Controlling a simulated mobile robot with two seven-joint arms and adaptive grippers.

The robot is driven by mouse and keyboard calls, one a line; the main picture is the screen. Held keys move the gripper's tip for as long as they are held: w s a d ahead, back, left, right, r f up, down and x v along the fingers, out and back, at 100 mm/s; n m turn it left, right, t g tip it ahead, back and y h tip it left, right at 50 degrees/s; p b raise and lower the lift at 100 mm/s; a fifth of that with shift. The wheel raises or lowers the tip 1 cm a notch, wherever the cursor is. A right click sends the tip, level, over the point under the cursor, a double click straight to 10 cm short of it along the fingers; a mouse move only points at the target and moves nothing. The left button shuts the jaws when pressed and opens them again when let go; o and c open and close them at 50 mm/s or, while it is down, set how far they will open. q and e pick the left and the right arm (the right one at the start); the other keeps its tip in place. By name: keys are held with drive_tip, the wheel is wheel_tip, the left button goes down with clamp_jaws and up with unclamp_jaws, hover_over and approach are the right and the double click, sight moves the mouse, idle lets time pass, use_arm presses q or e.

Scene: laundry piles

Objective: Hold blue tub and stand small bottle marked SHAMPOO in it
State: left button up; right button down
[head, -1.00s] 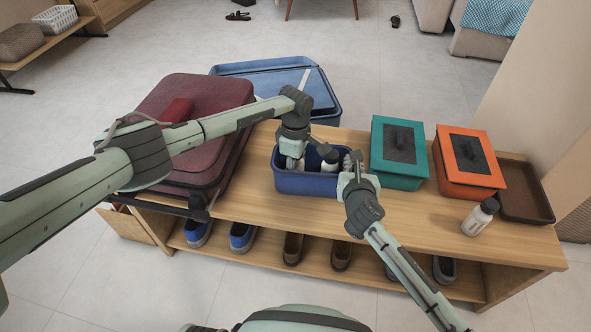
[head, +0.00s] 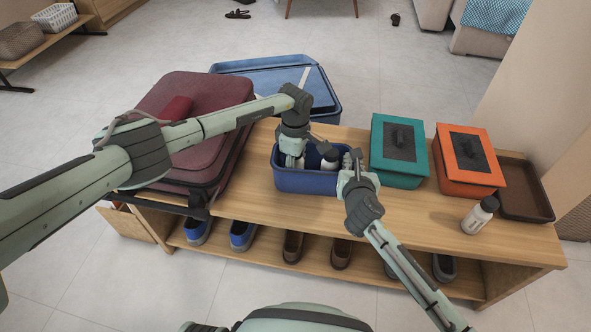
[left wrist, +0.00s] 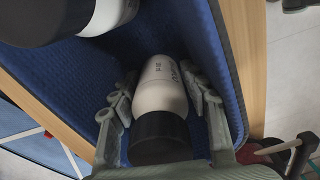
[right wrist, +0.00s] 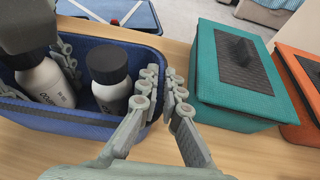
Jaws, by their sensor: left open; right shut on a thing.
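The blue tub (head: 307,182) sits on the wooden bench. My right gripper (right wrist: 166,88) is shut on the tub's right wall. Two white bottles with dark caps stand in the tub. My left gripper (left wrist: 160,88) is open inside the tub, with its fingers on either side of one bottle (left wrist: 158,92); this bottle also shows at left in the right wrist view (right wrist: 48,84). The other bottle (right wrist: 110,92) stands beside it, nearer the right wall. The lettering is too small to read surely. A third white bottle (head: 478,217) stands on the bench at the right.
A teal lidded box (head: 397,177) and an orange lidded box (head: 467,190) stand right of the tub, with a brown tray (head: 530,204) beyond. A maroon suitcase (head: 170,130) lies at left. A large blue container (head: 235,68) is behind the bench. Shoes fill the lower shelf.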

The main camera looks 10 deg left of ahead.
use_arm(q)
drive_tip(key=shift+w+d+r, duration=0.1)
drive_tip(key=shift+r, duration=4.5)
drive_tip(key=shift+w, duration=0.1)
